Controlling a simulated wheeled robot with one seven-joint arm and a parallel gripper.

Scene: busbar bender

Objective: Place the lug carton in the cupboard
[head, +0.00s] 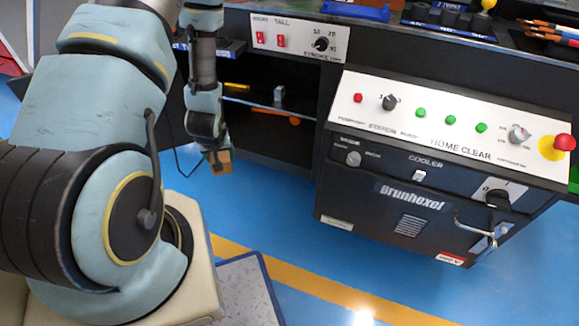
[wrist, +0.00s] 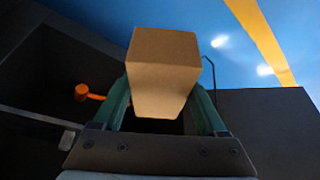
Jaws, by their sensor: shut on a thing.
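The lug carton is a small plain brown box (head: 222,162), which also shows close up in the wrist view (wrist: 163,70). My gripper (head: 217,158) is shut on it; in the wrist view green fingers (wrist: 160,106) grip it from both sides. The carton hangs in the air in front of the open cupboard (head: 303,92) under the bench, toward its left side in the head view. The cupboard is dark inside and has a shelf. My arm hides part of its left side.
An orange-headed hammer (wrist: 88,94) lies inside the cupboard. A small grey item (head: 279,94) stands on the shelf. A control cabinet (head: 420,170) with knobs and a protruding handle stands right of the opening.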

